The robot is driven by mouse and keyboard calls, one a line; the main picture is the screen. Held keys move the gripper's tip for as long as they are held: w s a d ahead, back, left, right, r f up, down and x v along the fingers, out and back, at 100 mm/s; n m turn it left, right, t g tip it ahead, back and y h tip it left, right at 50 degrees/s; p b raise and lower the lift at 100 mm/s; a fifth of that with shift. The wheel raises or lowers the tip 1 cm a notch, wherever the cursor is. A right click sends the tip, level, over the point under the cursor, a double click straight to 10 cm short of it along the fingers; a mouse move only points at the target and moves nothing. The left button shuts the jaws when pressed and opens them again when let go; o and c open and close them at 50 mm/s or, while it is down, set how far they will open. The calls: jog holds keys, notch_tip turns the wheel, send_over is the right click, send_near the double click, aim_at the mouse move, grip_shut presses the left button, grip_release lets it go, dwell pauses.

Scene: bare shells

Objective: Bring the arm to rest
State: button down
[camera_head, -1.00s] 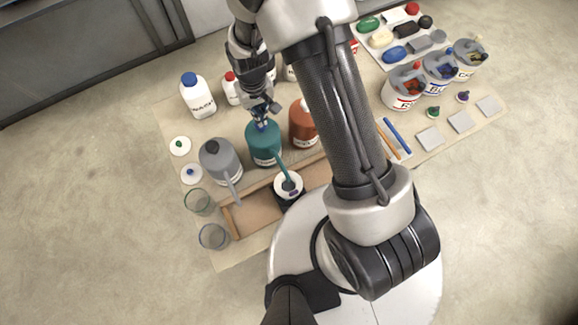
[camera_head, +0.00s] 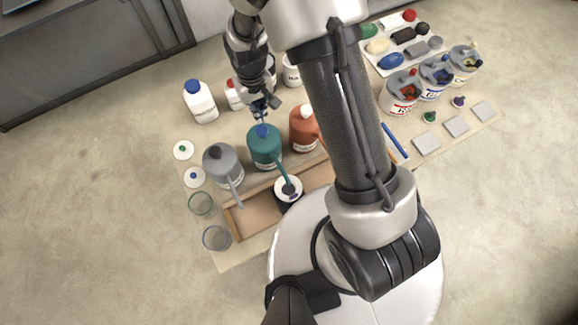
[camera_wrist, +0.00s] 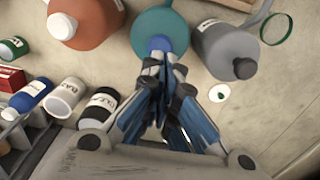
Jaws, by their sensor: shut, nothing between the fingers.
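My gripper (camera_head: 262,108) is shut and empty. In the head view it hangs at the upper middle of the table, just behind the blue cap of the teal bottle (camera_head: 264,148). In the wrist view the closed fingertips of my gripper (camera_wrist: 160,62) overlap the blue cap of the teal bottle (camera_wrist: 178,22); I cannot tell whether they touch it. My arm runs across the middle of the head view and hides part of the table.
A grey bottle (camera_head: 221,164) and an orange bottle (camera_head: 302,130) flank the teal one. A white bottle (camera_head: 200,103) stands behind. Two clear glasses (camera_head: 216,238) stand near the front left edge. Grey tubs (camera_head: 402,95) and a tray of small items stand at right.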

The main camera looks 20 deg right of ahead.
dwell(0.3)
jog(key=s+d+r+m+t+b, duration=0.1)
jog(key=s+d+r+b, duration=0.2)
jog(key=r+b, duration=0.25)
jog(key=s+d+r+t+b, duration=0.1)
jog(key=s+d+r+b, duration=0.15)
jog(key=r+b, duration=0.3)
jog(key=s+d+m+t+b, duration=0.1)
jog(key=s+b, duration=0.6)
jog(key=s, duration=0.8)
jog(key=d+t, duration=0.1)
jog(key=d, duration=0.1)
jog(key=shift+s+d+r+t, duration=0.25)
jog(key=shift+s+d+t, duration=0.05)
jog(key=shift+s+d, duration=0.05)
